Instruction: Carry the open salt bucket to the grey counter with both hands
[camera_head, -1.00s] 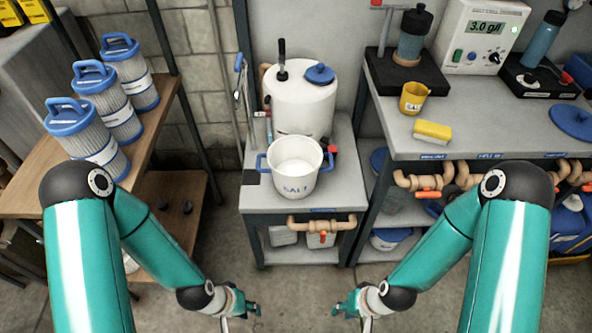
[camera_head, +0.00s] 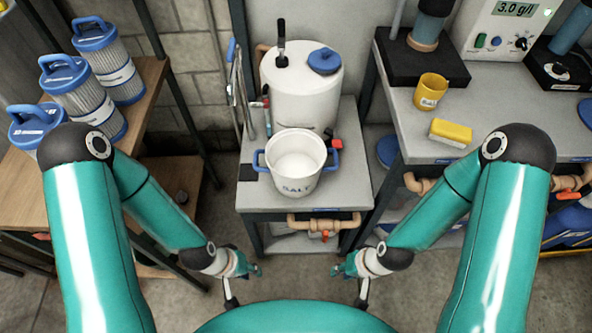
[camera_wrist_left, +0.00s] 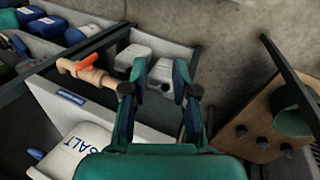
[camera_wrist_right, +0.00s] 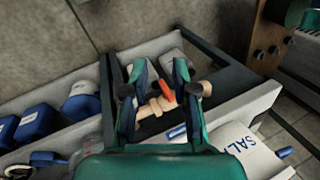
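The open white salt bucket (camera_head: 297,183), with two blue side handles and SALT on its front, stands upright on a small grey bench (camera_head: 345,196) in the middle of the head view. It shows partly in the left wrist view (camera_wrist_left: 88,148) and right wrist view (camera_wrist_right: 243,146). The grey counter (camera_head: 415,139) is to its right. My left gripper (camera_head: 252,271) is open and empty, in front of and below the bench top, left of centre. My right gripper (camera_head: 340,269) is open and empty at similar height, right of centre. Neither touches the bucket.
A white tank (camera_head: 299,98) stands right behind the bucket. The counter holds a yellow cup (camera_head: 430,92), a yellow sponge (camera_head: 451,132) and a meter (camera_head: 503,30). A pipe with an orange valve (camera_head: 324,223) juts from the bench front. Filter cartridges (camera_head: 82,97) stand on the left shelf.

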